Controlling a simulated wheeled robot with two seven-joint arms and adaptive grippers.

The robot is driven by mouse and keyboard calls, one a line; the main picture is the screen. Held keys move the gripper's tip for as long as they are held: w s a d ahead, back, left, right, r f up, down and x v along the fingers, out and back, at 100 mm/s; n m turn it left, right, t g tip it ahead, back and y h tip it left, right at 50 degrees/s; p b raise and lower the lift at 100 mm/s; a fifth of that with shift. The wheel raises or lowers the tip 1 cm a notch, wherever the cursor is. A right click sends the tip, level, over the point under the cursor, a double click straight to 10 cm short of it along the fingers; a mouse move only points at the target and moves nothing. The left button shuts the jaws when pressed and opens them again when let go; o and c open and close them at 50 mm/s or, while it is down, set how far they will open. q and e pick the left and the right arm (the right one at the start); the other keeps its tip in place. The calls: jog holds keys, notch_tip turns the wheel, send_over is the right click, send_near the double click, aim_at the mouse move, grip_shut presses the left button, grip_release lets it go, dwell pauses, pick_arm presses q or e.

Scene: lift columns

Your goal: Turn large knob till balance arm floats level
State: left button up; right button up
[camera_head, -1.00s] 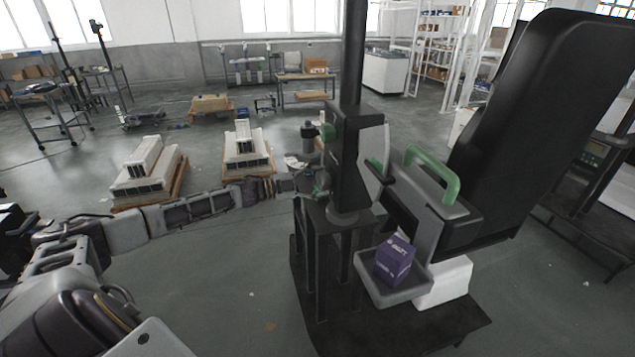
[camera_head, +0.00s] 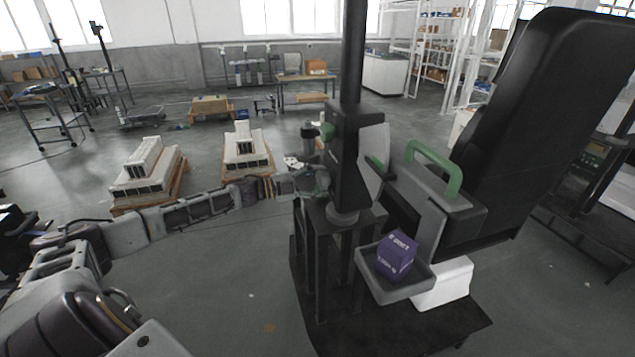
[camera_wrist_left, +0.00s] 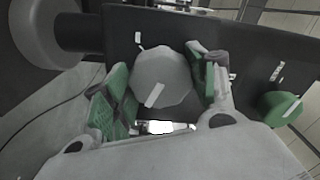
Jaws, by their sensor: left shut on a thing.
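In the left wrist view the large grey knob (camera_wrist_left: 160,82) with a white mark sits on a black panel. My left gripper (camera_wrist_left: 163,68) has its green-padded fingers on both sides of it, shut on it. In the head view this gripper (camera_head: 314,181) is at the left side of the black column head (camera_head: 350,150) and hides the large knob. The arm's levelness is hard to judge. My right gripper is out of view.
A smaller green knob (camera_wrist_left: 281,108) is to the right of the large knob. A black stand (camera_head: 318,280) bears the column. A large black padded panel (camera_head: 545,120) rises at the right. Pallets with white blocks (camera_head: 146,172) stand at the left, with open floor between.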

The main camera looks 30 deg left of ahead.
aim_at(318, 181)
pick_arm(q)
jog(key=o, duration=1)
jog(key=shift+s+a, duration=0.15)
jog(key=shift+s, duration=0.05)
jog(key=shift+v, duration=2.4)
jog(key=shift+v, duration=1.85)
jog(key=shift+v, duration=1.45)
jog(key=shift+s, duration=0.1)
